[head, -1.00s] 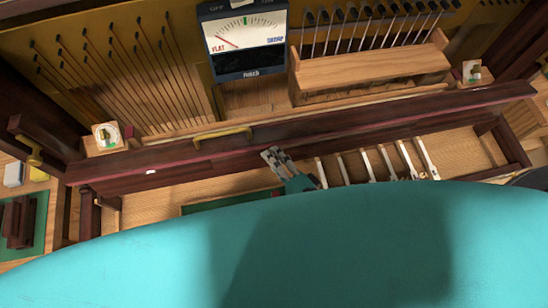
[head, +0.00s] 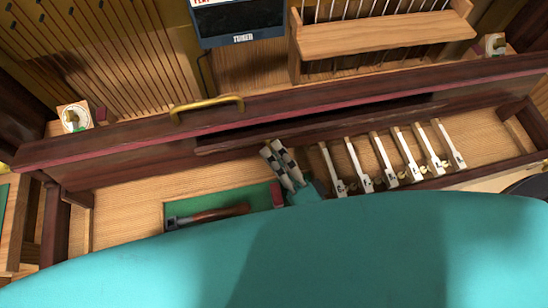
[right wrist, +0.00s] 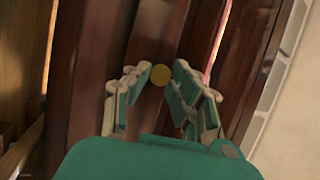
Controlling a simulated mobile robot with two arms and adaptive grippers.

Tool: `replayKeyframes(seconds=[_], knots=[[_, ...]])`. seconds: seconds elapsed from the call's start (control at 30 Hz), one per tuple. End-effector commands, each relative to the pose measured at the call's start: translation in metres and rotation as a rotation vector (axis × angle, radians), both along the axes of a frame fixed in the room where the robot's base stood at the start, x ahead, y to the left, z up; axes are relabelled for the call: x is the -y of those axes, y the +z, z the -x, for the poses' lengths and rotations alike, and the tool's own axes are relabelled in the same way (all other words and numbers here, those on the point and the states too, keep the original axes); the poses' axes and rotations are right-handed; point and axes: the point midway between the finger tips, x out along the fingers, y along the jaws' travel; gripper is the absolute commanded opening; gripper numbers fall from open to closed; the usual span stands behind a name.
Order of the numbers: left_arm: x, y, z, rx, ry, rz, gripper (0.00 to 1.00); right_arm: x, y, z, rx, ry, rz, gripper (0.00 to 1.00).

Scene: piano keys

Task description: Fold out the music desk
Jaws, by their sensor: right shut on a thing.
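The music desk seems to be the long dark red-brown wooden panel (head: 130,160) across the piano, but I cannot tell its exact outline. My right gripper (head: 277,150) reaches its lower front edge in the head view. In the right wrist view, the fingertips of my right gripper (right wrist: 161,73) stand on both sides of a small round brass knob (right wrist: 161,76) in front of dark wood. The gripper is shut on this knob; the contact itself is hard to see. My left gripper is not in view.
Several white-fronted keys (head: 386,165) lie right of my gripper. A hammer (head: 208,215) lies on a green mat (head: 185,207) to its left. A brass handle (head: 207,106) sits on the upper rail. A tuner (head: 240,22) and a wooden rack (head: 385,36) stand behind.

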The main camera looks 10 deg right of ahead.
Motion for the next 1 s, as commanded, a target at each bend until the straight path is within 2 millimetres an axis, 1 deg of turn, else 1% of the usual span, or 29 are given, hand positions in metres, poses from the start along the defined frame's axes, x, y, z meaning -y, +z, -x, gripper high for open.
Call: replayKeyframes(seconds=[0.03, 0.2, 0.7, 0.73, 0.9, 1.0], knots=[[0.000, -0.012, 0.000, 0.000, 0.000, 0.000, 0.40, 0.000, -0.007, 0.001, 0.022, 0.002, 0.001, 0.00], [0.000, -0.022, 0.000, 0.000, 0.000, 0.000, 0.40, 0.000, -0.008, 0.002, 0.072, 0.002, 0.001, 0.00], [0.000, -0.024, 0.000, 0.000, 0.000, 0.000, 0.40, 0.000, -0.006, 0.003, 0.094, 0.001, 0.003, 0.00], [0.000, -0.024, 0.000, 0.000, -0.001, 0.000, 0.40, 0.000, -0.006, 0.003, 0.094, 0.001, 0.003, 0.23], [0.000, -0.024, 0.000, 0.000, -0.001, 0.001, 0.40, 0.000, -0.006, 0.003, 0.094, 0.001, 0.002, 0.45], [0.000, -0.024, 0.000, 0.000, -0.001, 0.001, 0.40, 0.000, -0.006, 0.002, 0.094, 0.000, 0.002, 0.45]])
